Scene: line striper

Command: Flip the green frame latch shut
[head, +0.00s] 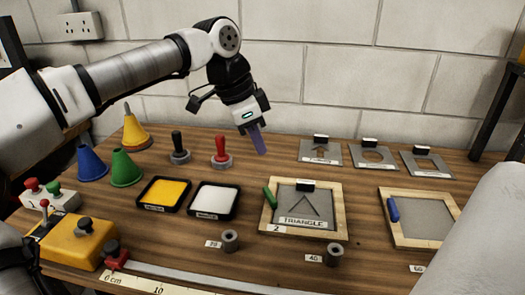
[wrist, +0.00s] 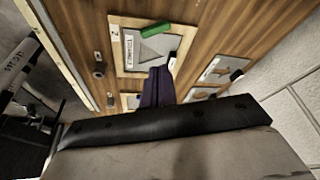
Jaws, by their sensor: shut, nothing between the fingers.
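The green frame latch (head: 270,197) is a small green bar on the left rail of the wooden frame marked 2 (head: 339,220). A grey triangle stencil plate (head: 318,201) lies in that frame. The latch also shows in the wrist view (wrist: 156,29), angled across the frame's edge. I cannot tell how far it is turned. My gripper (head: 258,143) has purple fingers, shut and empty. It hangs above the back of the table, up and left of the latch in the head view. The fingertips also show in the wrist view (wrist: 160,74), apart from the latch.
A second wooden frame (head: 449,221) with a blue latch (head: 393,209) stands to the right. Yellow (head: 163,193) and white (head: 213,200) trays lie left of the green latch. A red-handled stamp (head: 221,153) stands near my gripper. Weights (head: 230,241) and a metal ruler lie in front.

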